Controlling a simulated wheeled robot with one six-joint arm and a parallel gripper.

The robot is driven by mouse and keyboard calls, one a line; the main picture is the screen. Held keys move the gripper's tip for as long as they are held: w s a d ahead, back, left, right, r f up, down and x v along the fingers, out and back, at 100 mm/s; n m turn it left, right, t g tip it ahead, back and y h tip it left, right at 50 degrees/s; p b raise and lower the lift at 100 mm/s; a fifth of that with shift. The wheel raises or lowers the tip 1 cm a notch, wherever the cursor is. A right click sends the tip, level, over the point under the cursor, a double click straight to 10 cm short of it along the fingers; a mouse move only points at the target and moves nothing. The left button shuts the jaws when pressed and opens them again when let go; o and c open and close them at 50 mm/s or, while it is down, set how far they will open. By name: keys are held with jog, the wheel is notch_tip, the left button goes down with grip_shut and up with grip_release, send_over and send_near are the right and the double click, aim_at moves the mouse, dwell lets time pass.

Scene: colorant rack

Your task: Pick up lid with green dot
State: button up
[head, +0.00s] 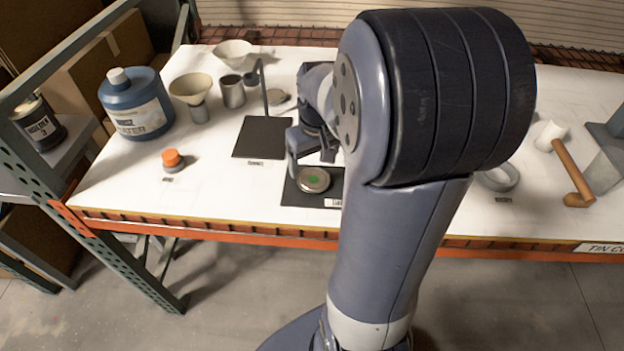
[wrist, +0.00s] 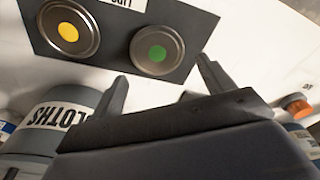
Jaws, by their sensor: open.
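The lid with the green dot (wrist: 150,66) is a round metal disc lying flat on a dark mat (wrist: 196,22). In the wrist view it is just beyond and between my fingertips. It also shows in the head view (head: 313,180), near the shelf's front edge. A second metal lid with a yellow dot (wrist: 70,45) lies beside it on the same mat. My gripper (wrist: 160,72) is open and empty, with a finger on each side of the green-dot lid's line. I see no contact. In the head view my arm hides part of the mat and the yellow-dot lid.
A container labelled CLOTHS (wrist: 60,118) is close to my gripper in the wrist view. An orange-capped item (head: 172,160), a blue jug (head: 135,105) and a black stand (head: 264,136) are to the left. A mallet (head: 565,165) lies at right. White shelf top is clear at front left.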

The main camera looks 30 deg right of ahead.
aim_at(313, 179)
jog(key=shift+w+d+f+p, duration=0.1)
jog(key=shift+f+p, duration=0.05)
jog(key=shift+f, duration=1.2)
jog(key=shift+d+f+p, duration=0.1)
jog(key=shift+f+p, duration=0.05)
jog(key=shift+f, duration=1.2)
jog(key=shift+c, duration=0.6)
jog(key=c, duration=0.5)
jog(key=shift+r, duration=0.1)
